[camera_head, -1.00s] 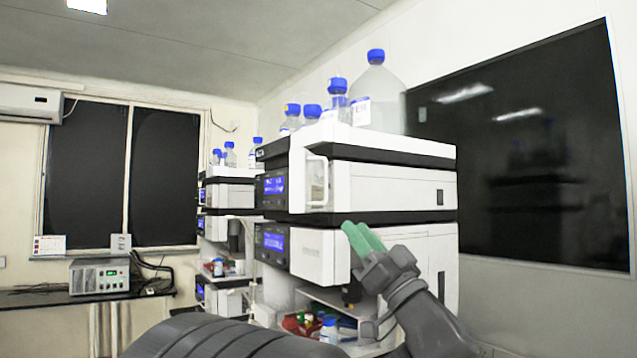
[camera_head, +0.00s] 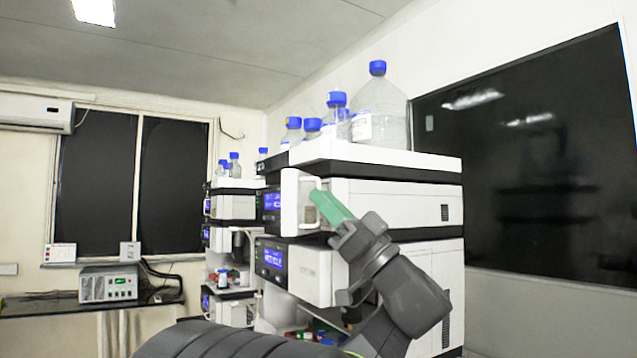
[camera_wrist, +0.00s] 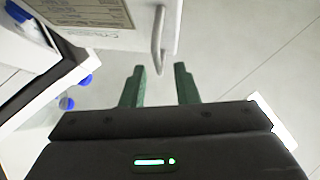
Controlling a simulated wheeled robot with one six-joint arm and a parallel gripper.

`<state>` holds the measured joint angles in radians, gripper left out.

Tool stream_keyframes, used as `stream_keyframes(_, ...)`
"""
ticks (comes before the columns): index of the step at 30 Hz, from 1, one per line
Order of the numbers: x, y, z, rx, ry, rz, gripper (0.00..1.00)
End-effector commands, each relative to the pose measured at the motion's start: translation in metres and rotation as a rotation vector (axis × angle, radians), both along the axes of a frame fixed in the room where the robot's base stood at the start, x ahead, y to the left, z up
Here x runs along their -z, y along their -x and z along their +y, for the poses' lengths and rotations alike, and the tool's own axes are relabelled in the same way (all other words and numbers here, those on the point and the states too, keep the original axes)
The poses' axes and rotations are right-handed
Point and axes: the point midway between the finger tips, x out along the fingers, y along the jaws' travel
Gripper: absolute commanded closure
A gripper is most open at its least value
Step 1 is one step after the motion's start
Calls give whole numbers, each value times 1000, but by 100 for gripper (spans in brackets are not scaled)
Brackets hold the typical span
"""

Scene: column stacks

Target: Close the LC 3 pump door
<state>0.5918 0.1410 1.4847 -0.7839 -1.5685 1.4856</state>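The pump door (camera_head: 290,203) is a white panel at the front of the upper white-and-black unit (camera_head: 395,203); it looks swung open. It carries a pale bar handle (camera_head: 315,205). In the wrist view, the door (camera_wrist: 100,38) shows a printed label, and the metal handle (camera_wrist: 157,42) hangs at its edge. My gripper (camera_head: 319,197) has green fingers and is beside the handle in the head view. In the wrist view, my gripper (camera_wrist: 158,72) is open, with the handle's lower end between the fingertips. I cannot tell whether either finger touches it.
A lower unit (camera_head: 300,268) with a blue display sits under the upper one. Blue-capped bottles (camera_head: 380,108) stand on top. Another instrument stack (camera_head: 232,208) is behind to the left. A bench with a grey box (camera_head: 108,285) is at far left. Pale floor shows in the wrist view.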

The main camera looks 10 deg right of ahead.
Motion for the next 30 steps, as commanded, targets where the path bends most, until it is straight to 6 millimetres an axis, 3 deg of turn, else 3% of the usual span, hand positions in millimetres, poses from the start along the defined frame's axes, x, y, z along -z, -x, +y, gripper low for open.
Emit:
stream_keyframes(6, -18, -11, 14, 0, 0, 0, 72)
stream_keyframes(17, -20, -13, 16, 1, 0, 0, 72)
stream_keyframes(21, -20, -12, 16, 1, 0, 0, 100)
stream_keyframes(30, -19, -13, 16, 6, -2, 1, 100)
